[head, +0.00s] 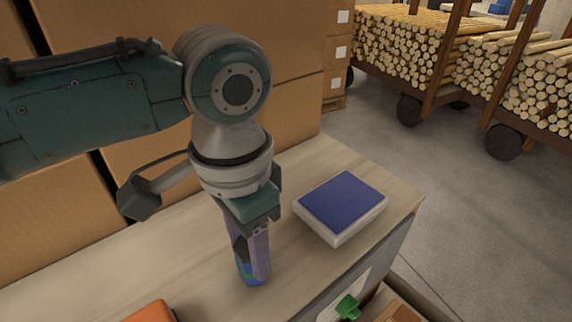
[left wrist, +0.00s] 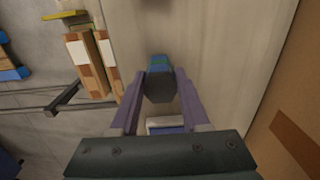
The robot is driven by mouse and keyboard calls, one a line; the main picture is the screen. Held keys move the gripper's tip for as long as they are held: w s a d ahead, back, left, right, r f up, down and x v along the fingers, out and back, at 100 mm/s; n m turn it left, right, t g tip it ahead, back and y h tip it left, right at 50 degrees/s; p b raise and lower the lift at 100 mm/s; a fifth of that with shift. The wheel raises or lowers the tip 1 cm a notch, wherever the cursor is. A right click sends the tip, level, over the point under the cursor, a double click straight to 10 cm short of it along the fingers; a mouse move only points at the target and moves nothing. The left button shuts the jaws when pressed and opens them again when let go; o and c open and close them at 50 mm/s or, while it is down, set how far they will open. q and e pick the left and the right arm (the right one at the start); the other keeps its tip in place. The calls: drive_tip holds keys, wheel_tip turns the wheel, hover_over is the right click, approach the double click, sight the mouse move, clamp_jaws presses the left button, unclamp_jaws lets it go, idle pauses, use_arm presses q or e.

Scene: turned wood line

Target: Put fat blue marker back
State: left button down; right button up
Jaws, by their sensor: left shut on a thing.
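The fat blue marker (head: 255,281) is between the fingers of my left gripper (head: 250,265), low over the wooden tabletop (head: 190,266). Its blue lower end and a green band show; the fingers hide much of it. In the left wrist view, the marker (left wrist: 159,78) shows its dark end toward the camera, with blue and green beyond. My left gripper (left wrist: 158,98) is shut on it there, one finger on each side. I cannot tell whether the marker touches the tabletop. My right gripper is not in view.
A white block with a blue top (head: 342,203) lies on the tabletop to the right of the gripper. An orange object (head: 152,312) is at the bottom edge. A green object (head: 347,307) is by the table's front. Cardboard boxes (head: 300,100) stand behind.

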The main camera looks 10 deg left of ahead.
use_arm(q)
drive_tip(key=shift+f, duration=0.2)
drive_tip(key=shift+c, duration=1.9)
unclamp_jaws()
wheel_tip(320, 180, up, 12)
drive_tip(key=p, duration=0.1)
drive_tip(key=s+d+f+n+t+h, duration=0.1)
drive_tip(key=s+d+f+h, duration=0.3)
drive_tip(key=s, duration=0.3)
drive_tip(key=s+a+f+n+t+y, duration=0.2)
drive_tip(key=s+a+f+n+y, duration=0.1)
drive_tip(key=s+a, duration=0.6)
drive_tip(key=a+n, duration=0.1)
drive_tip(key=a, duration=0.2)
drive_tip(key=shift+f+n+y, duration=0.2)
drive_tip(key=shift+n+y, duration=0.1)
drive_tip(key=shift+y, duration=0.1)
